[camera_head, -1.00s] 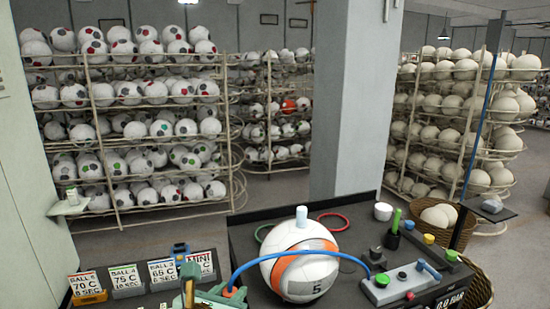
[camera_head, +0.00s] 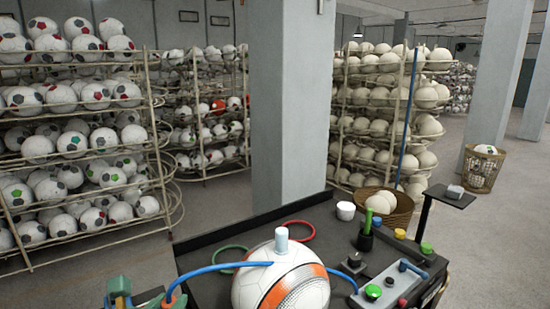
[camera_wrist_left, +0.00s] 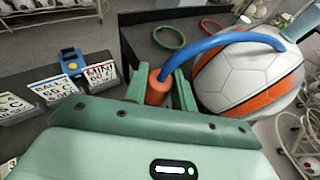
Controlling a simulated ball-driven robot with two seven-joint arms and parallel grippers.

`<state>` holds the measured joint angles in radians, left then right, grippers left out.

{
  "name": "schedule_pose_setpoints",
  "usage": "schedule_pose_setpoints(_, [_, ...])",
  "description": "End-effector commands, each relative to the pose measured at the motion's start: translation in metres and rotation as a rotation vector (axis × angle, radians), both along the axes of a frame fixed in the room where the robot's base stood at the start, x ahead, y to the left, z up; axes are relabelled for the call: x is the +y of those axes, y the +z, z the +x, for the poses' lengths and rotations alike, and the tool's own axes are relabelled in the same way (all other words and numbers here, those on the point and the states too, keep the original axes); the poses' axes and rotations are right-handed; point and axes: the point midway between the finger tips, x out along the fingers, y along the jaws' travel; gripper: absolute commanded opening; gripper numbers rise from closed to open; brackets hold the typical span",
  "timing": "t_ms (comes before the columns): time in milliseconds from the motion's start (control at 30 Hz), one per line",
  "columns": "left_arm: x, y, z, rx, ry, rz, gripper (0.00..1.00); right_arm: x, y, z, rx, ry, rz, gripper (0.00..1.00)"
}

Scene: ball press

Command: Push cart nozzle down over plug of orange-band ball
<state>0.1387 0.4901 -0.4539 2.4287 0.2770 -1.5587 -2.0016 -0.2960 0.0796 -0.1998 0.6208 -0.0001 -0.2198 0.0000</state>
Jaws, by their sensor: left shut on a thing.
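The orange-band ball (camera_head: 283,282) is white with an orange stripe. Its pale blue plug (camera_head: 281,239) stands upright on top. The ball also shows at right in the left wrist view (camera_wrist_left: 235,75), with the plug at its corner (camera_wrist_left: 299,26). My left gripper (camera_wrist_left: 160,93) is shut on the orange nozzle (camera_wrist_left: 157,82), left of the ball and apart from the plug. The nozzle shows at the bottom edge of the head view (camera_head: 172,303). Its blue hose (camera_head: 222,266) arches toward the ball, is partly hidden, and reaches the control box. My right gripper is not in view.
A control box (camera_head: 392,284) with buttons and a blue handle stands right of the ball. Red (camera_head: 299,231) and green (camera_head: 232,252) rings lie behind it. A blue device (camera_wrist_left: 71,62) and price-style cards (camera_wrist_left: 55,88) stand at left. A grey pillar (camera_head: 290,110) rises behind.

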Motion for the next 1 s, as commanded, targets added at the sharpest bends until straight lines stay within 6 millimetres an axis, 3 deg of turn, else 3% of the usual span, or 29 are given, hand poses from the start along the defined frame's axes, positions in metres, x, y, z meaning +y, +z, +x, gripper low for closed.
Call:
schedule_pose_setpoints(167, [-0.024,0.086,0.02,-0.014,-0.043,-0.007,0.01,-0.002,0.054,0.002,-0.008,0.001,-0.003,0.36])
schedule_pose_setpoints(400, [-0.091,0.202,0.058,-0.009,-0.178,-0.006,0.01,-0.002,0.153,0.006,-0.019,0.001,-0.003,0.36])
schedule_pose_setpoints(533, [-0.131,0.247,0.078,-0.005,-0.256,-0.003,0.01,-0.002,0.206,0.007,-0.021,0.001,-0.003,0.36])
schedule_pose_setpoints(667, [-0.164,0.265,0.094,-0.002,-0.322,0.004,0.01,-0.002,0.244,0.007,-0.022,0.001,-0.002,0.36])
schedule_pose_setpoints(800, [-0.189,0.258,0.105,-0.002,-0.379,0.009,0.01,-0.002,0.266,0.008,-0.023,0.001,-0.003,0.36])
schedule_pose_setpoints(1000, [-0.2,0.236,0.108,-0.006,-0.417,0.009,0.01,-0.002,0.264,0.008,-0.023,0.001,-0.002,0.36])
